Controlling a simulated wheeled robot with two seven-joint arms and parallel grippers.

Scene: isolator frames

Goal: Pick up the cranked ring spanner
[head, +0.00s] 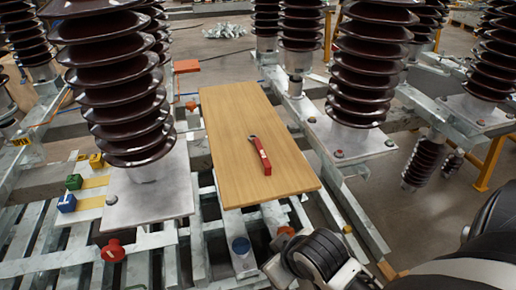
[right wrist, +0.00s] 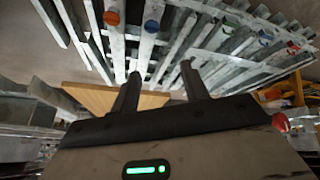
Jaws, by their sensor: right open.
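The cranked ring spanner (head: 262,155) lies on a wooden board (head: 225,120) in the head view. It has a red handle with a small pale mark and a dark metal ring end pointing to the back left. My right arm comes in at the lower right of the head view, apart from the spanner. My right gripper (right wrist: 160,72) shows in the right wrist view with its two dark fingers apart and nothing between them. The edge of the wooden board (right wrist: 92,96) shows behind the fingers there; the spanner does not show. My left gripper is not in view.
Tall brown ribbed insulators (head: 118,85) flank the board, with another (head: 365,65) to its right. Metal frame beams run under the board. A blue-topped cylinder (head: 241,247), a red knob (head: 113,251) and coloured blocks (head: 66,203) stand around the front and left.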

